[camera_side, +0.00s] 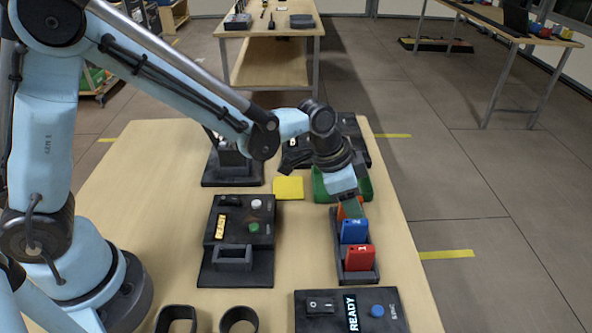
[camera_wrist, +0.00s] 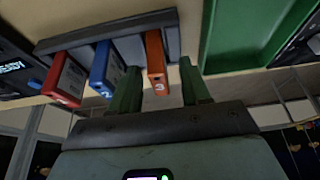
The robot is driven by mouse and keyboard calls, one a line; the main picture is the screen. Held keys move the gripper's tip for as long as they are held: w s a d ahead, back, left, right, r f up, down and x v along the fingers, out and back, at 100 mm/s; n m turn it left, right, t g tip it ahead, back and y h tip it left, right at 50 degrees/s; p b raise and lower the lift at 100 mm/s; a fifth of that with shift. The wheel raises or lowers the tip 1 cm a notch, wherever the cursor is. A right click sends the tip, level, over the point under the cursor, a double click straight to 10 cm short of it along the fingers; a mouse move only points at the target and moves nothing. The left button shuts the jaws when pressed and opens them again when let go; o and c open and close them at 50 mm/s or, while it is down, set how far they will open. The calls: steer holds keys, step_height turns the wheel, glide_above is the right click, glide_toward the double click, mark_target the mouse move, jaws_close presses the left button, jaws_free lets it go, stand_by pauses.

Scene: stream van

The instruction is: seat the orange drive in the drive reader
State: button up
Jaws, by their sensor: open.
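The orange drive (camera_wrist: 156,57), marked 3, stands in a dark rack (camera_wrist: 170,22). In the side view the orange drive (camera_side: 341,213) is partly covered by my gripper (camera_side: 350,208), and the rack (camera_side: 362,276) is at the table's right. In the wrist view my gripper (camera_wrist: 158,78) is open, with one green finger on each side of the orange drive; whether they touch it I cannot tell. A black device with a raised empty-looking slot frame (camera_side: 234,263), which looks like the drive reader, sits left of the rack.
A blue drive (camera_side: 354,231) and a red drive (camera_side: 360,258) share the rack, the blue one close to the left finger. A green tray (camera_side: 365,188) lies behind. A READY box (camera_side: 312,322) and two dark rings stand in front. A yellow pad (camera_side: 288,188) lies flat.

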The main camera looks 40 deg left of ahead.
steer(key=shift+c, duration=0.2)
jaws_close()
steer(key=shift+r, duration=0.1)
